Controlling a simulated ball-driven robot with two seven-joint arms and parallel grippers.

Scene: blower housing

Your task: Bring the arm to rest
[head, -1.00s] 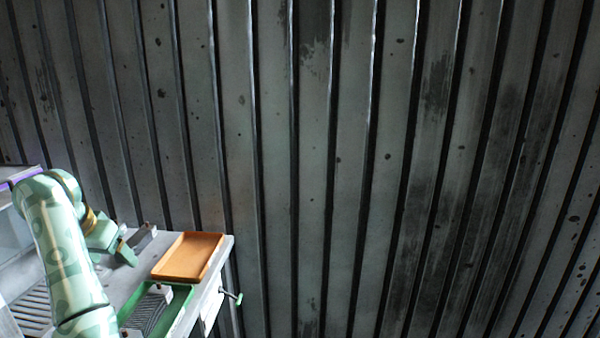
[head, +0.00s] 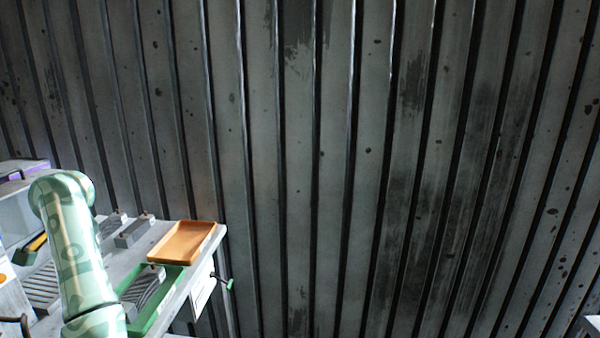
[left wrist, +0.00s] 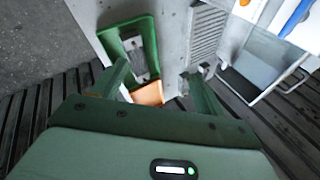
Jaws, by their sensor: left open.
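My left arm, pale green with a camouflage pattern, stands at the left of the head view over the grey workbench (head: 207,262). Its gripper does not show there. In the left wrist view my left gripper (left wrist: 160,82) has its two green fingers wide apart with nothing between them. Beyond the fingers lie the green tray (left wrist: 110,42) and the orange tray (left wrist: 148,94), apart from the gripper. My right gripper is in neither view.
In the head view the orange tray (head: 183,242) sits on the bench's far end. The green tray (head: 172,298) holds a grey ribbed part (head: 146,288). Grey blocks (head: 135,231) stand behind. A green-tipped handle (head: 226,283) juts from the bench side. Space before the corrugated wall (head: 330,180) looks clear.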

